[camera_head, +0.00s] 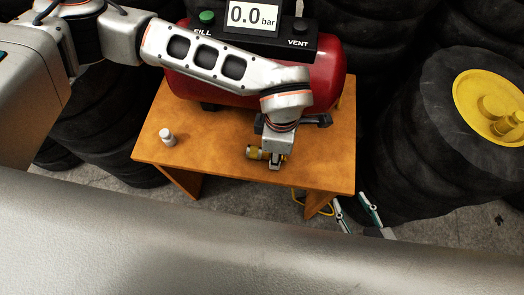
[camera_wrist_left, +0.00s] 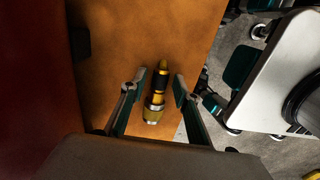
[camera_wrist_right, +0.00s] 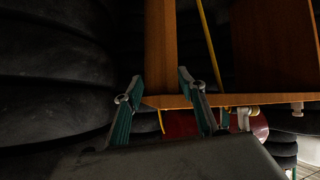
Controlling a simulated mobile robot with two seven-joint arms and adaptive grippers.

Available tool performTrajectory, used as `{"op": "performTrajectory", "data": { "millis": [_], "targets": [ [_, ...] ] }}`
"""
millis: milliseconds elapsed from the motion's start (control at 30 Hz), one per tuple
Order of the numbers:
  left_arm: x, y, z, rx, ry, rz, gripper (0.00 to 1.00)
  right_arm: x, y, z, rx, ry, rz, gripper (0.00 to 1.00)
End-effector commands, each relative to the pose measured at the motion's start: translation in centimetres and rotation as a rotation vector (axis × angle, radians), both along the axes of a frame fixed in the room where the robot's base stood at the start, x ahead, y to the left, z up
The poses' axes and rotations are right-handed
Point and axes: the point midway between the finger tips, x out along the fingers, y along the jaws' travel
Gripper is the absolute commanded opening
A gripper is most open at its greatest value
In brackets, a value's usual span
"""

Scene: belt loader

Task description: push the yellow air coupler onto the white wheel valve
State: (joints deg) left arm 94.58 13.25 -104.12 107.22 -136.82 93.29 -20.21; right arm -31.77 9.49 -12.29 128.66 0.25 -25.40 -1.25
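The yellow air coupler (camera_head: 254,153), with black and metal bands, lies on the orange table. In the left wrist view the coupler (camera_wrist_left: 156,92) lies between the fingers of my left gripper (camera_wrist_left: 159,85), which are open with a gap on each side. In the head view my left gripper (camera_head: 271,161) points down at the table's front. My right gripper (camera_head: 356,207) is open and empty, off the table's front right corner; its fingers (camera_wrist_right: 160,85) also show in the right wrist view. I cannot make out a white wheel with its valve.
A red compressor tank (camera_head: 330,75) reading 0.0 bar stands at the table's back. A small whitish cylinder (camera_head: 167,136) stands on the table (camera_head: 215,165) at left. A tyre with a yellow rim (camera_head: 490,105) is at right, among stacked black tyres. A yellow hose (camera_wrist_right: 209,45) hangs below.

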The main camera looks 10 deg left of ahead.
Motion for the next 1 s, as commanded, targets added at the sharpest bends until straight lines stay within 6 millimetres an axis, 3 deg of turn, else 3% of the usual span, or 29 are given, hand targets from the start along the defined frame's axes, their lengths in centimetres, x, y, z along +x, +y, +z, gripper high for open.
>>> {"op": "performTrajectory", "data": {
  "millis": [33,133,167,367,1000],
  "targets": [
    [0.0,0.0,0.0,0.000,0.000,0.000,0.31,0.0,0.0,0.0,0.000,0.000,0.000,0.40],
    [0.0,0.0,0.0,0.000,0.001,0.000,0.05,0.0,0.0,0.0,0.000,0.000,0.000,0.40],
    [0.0,0.0,0.0,0.000,0.001,0.000,0.00,0.0,0.0,0.0,0.000,0.001,0.000,0.40],
    [0.0,0.0,0.1,0.000,0.000,0.000,0.00,-0.1,-0.1,-0.2,0.000,0.004,-0.004,0.40],
    [0.1,0.0,2.9,0.000,-0.004,0.000,0.00,1.8,0.0,3.5,0.005,-0.063,-0.003,0.40]
  ]
}}
